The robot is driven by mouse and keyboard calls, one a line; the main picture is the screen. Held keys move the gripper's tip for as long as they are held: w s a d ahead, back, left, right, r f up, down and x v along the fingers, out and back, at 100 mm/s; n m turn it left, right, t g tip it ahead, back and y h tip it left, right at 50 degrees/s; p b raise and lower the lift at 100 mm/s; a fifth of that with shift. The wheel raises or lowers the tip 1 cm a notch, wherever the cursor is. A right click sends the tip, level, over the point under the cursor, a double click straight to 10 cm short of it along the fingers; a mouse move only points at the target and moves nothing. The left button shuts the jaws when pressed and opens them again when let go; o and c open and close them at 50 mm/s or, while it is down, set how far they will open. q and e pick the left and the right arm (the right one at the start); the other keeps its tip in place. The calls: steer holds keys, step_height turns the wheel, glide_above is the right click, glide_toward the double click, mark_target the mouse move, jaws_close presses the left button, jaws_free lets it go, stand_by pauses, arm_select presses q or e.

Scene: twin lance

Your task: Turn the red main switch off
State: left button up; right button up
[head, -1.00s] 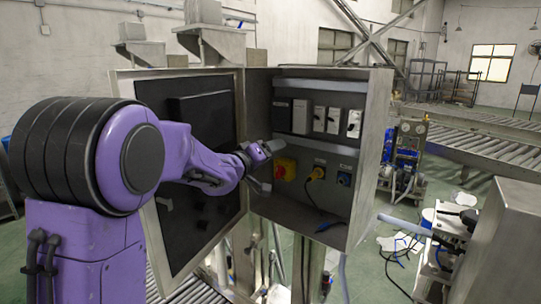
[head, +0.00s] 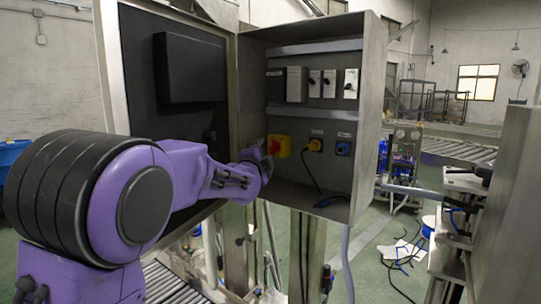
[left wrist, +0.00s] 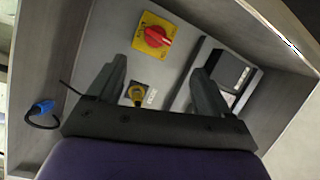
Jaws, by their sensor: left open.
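The red main switch (head: 277,146) is a red knob on a yellow plate, on the back panel inside the open grey cabinet. In the left wrist view the red knob (left wrist: 155,37) shows whole, beyond the fingertips and clear of them. My left gripper (head: 258,157) is just left of and slightly below the switch in the head view, partly hidden by its own wrist. In the left wrist view my left gripper (left wrist: 160,78) has its two fingers wide apart with nothing between them. My right gripper is not in view.
A yellow round connector (head: 315,145) and a blue socket (head: 343,148) sit right of the switch. A row of breakers (head: 312,84) is above. The open cabinet door (head: 160,120) stands at left, and the cabinet's right wall (head: 372,110) bounds the space.

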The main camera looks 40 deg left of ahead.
mark_target(272, 148)
arm_select(q)
steer(key=w+a+m, duration=0.1)
steer(key=w, duration=0.2)
steer(key=w+a+m+p, duration=0.1)
steer(key=w+a, duration=0.1)
steer(key=w, duration=0.1)
steer(key=w+a+m, duration=0.1)
steer(key=w+a, duration=0.1)
steer(key=w, duration=0.1)
steer(key=shift+a+m+p, duration=0.2)
steer(key=shift+m+p, duration=0.2)
steer(key=c, duration=1)
